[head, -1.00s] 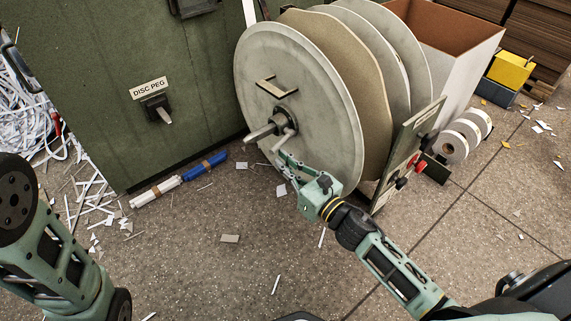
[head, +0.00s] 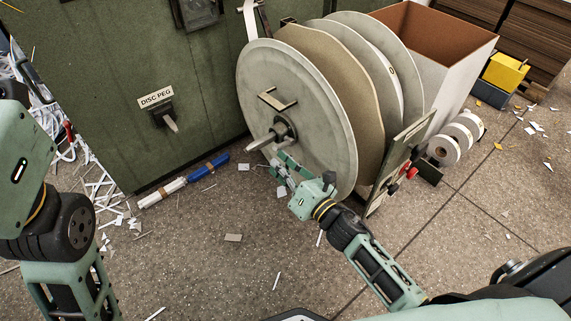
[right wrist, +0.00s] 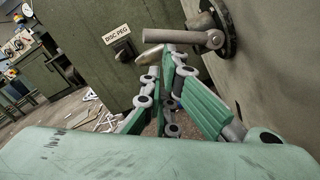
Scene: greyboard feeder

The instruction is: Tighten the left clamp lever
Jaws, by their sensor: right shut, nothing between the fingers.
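The clamp lever is a grey metal bar on a dark round hub in front of the large grey disc (head: 300,90). My right gripper (head: 279,166) is just below the hub, fingers shut and empty. In the right wrist view its fingertips (right wrist: 175,52) are close under the lever; contact is unclear. My left gripper is out of view.
A green cabinet with a disc peg (head: 163,116) stands left of the disc. More discs and a white box (head: 462,60) are behind it. A small panel (head: 405,150) with red and black knobs is right of my gripper. Paper scraps litter the open floor.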

